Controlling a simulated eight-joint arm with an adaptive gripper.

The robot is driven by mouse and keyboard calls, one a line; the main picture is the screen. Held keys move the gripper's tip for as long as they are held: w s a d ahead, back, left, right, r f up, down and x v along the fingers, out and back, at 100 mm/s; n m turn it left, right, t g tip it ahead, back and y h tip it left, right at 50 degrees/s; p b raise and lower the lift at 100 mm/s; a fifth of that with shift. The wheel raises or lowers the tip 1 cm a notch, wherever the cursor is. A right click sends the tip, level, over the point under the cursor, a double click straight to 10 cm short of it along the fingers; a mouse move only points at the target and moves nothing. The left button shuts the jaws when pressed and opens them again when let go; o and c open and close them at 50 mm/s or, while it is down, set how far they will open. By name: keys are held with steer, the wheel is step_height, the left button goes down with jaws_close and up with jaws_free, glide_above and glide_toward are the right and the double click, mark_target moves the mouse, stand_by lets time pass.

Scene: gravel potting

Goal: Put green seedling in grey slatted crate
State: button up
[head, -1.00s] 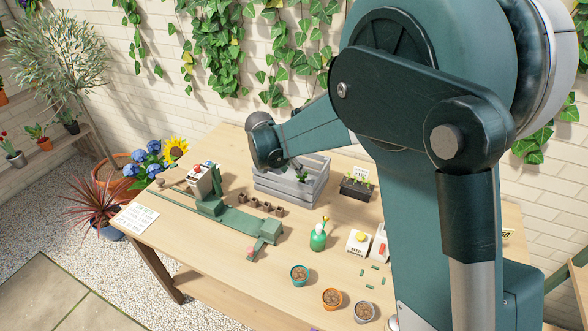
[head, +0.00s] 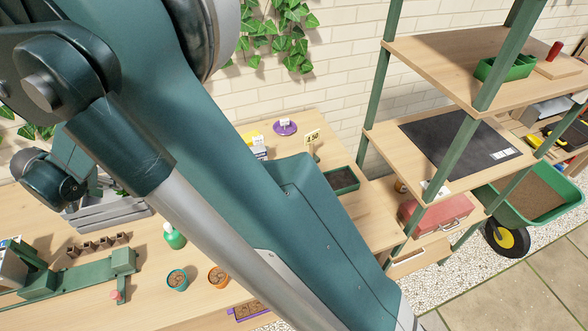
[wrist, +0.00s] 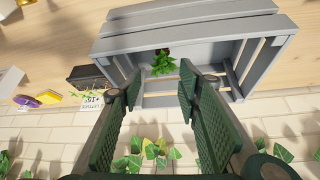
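The grey slatted crate (wrist: 205,42) fills the upper part of the wrist view. It also shows at the left of the head view (head: 100,215), partly behind my arm. A green leafy seedling (wrist: 163,66), with a small dark reddish base, is inside the crate in the wrist view. My gripper (wrist: 160,80) is open, its two dark green fingers apart on either side below the seedling in the picture. Nothing is between the fingers, and the seedling appears apart from them. My fingers cannot be made out in the head view.
A dark planter (wrist: 88,77) and a price sign stand beside the crate. In the head view, a green spray bottle (head: 174,237), a teal pot (head: 177,281) and an orange pot (head: 218,278) stand on the table. Shelving (head: 455,150) stands to the right.

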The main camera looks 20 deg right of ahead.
steer(key=s+d+r, duration=0.2)
steer(key=d+r, duration=0.4)
steer(key=d, duration=0.5)
steer(key=s+d+r+n+y, duration=0.1)
steer(key=s+d+r, duration=0.1)
steer(key=d+r, duration=0.65)
steer(key=s+d+r, duration=0.2)
steer(key=d+r, duration=0.1)
steer(key=d, duration=1.1)
steer(key=s+d+r, duration=0.3)
steer(key=s+d, duration=0.8)
steer(key=d, duration=0.3)
steer(key=s+d+f+n+t, duration=0.1)
steer(key=s+d+f, duration=0.2)
steer(key=s+d, duration=0.7)
steer(key=s, duration=0.4)
steer(key=shift+f, duration=0.35)
